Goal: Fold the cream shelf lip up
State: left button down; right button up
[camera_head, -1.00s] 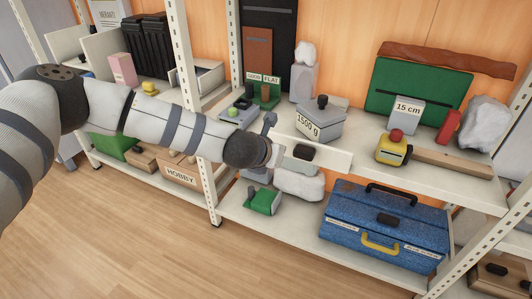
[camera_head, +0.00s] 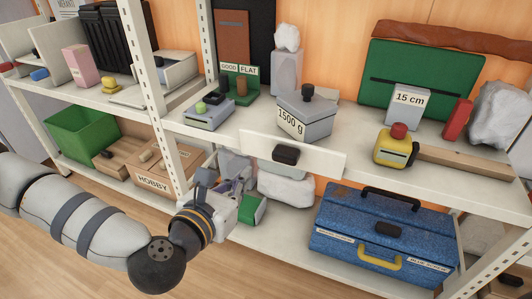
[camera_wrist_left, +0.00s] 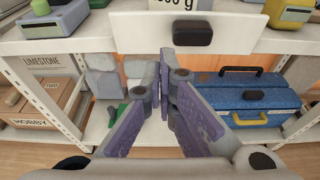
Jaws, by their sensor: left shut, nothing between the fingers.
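The cream shelf lip (camera_head: 322,163) is a flat panel at the front edge of the upper shelf, hanging down below it, with a black knob (camera_head: 286,155) on its face. In the left wrist view the lip (camera_wrist_left: 130,32) spans the top centre, its knob (camera_wrist_left: 193,33) just right of the middle. My left gripper (camera_head: 222,184) is below and left of the lip in the head view, apart from it. In the left wrist view its fingertips (camera_wrist_left: 167,72) are together, with nothing between them, below the lip. My right gripper is in neither current view.
On the upper shelf (camera_head: 362,135) stand a grey 1500 g weight (camera_head: 304,114), a scale (camera_head: 208,113) and a yellow device (camera_head: 396,148). Below are pale stones (camera_head: 286,188), a green object (camera_head: 252,210) and a blue toolbox (camera_head: 380,232). A shelf post (camera_head: 142,60) stands left.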

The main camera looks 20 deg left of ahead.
pick_arm(q)
send_near(270, 146)
jog(key=x, duration=0.5)
jog(key=shift+f, duration=0.35)
jog(key=shift+w, duration=0.6)
jog(key=shift+w+r+b, duration=0.15)
jog(key=shift+w+b, duration=0.15)
jog(key=shift+w, duration=0.15)
